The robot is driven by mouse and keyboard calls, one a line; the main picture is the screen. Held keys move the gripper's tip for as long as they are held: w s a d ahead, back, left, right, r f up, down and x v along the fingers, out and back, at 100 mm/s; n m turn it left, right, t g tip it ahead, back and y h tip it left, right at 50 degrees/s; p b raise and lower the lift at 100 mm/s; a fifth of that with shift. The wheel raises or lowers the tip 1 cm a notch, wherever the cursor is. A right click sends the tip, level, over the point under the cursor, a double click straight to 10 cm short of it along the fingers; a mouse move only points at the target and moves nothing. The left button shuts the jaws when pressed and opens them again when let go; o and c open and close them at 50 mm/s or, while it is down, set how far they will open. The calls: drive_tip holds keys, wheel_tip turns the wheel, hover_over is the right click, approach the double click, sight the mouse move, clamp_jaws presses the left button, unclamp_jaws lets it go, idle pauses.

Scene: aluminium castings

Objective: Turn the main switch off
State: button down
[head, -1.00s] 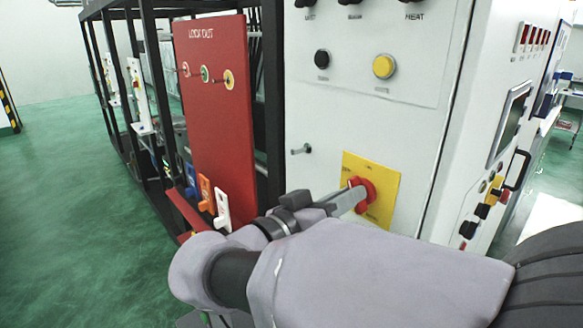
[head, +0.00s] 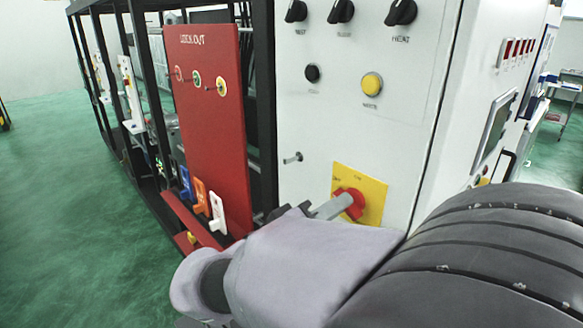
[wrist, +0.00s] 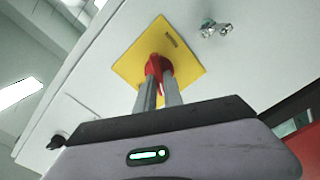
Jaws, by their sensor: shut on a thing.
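The main switch is a red rotary handle (head: 350,203) on a yellow square plate (head: 372,190), low on the front of the white cabinet. My gripper (head: 338,206) is at the handle, coming from the left, with my arm across the lower part of the head view. In the wrist view the two grey fingers (wrist: 158,84) lie on either side of the red handle (wrist: 157,68) and are shut on it. The yellow plate (wrist: 180,45) shows behind and looks rotated in that view. Part of the handle is hidden by the fingers.
The white cabinet (head: 310,130) carries black knobs, a black button and a yellow button (head: 372,84) above the switch. A small metal latch (head: 292,158) sticks out left of the plate. A red lockout board (head: 212,130) with hanging tags stands left. Green floor is free farther left.

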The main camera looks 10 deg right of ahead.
idle(0.4)
drive_tip(key=c, duration=1.5)
unclamp_jaws()
drive_tip(key=shift+o, duration=0.2)
drive_tip(key=p+v, duration=0.3)
drive_tip(key=v, duration=1.4)
drive_tip(key=shift+s+a+p, duration=0.15)
drive_tip(key=shift+p, duration=0.2)
